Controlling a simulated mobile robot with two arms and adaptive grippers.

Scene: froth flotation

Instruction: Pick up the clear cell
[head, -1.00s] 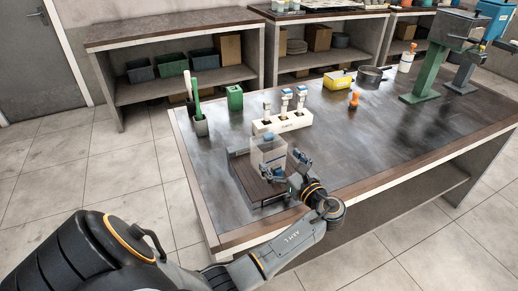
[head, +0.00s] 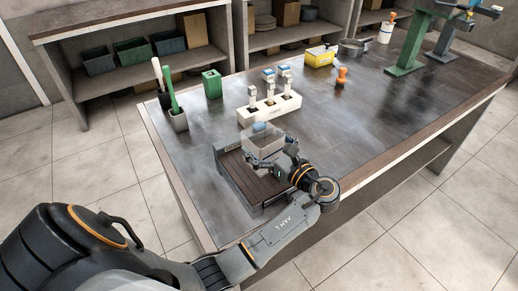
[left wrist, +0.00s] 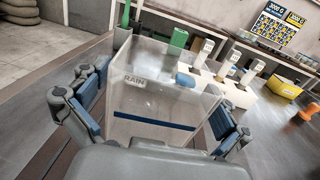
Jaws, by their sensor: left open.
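The clear cell (head: 265,142) is a see-through box. It stands at the back of a dark slatted stand (head: 262,187) on the table. In the left wrist view the cell (left wrist: 150,102) fills the middle, with the word RAIN and a blue strip on it. My left gripper (head: 272,157) is at the cell, with its fingers spread on either side. In the left wrist view the blue finger pads of this gripper (left wrist: 158,108) flank the cell. The right pad looks close to the wall; I cannot tell whether it touches. My right gripper is not in view.
A green box (head: 211,83) and cups holding brushes (head: 178,121) are at the left. An orange object (head: 342,77) and a yellow box (head: 320,57) are further back. The table's right middle is clear.

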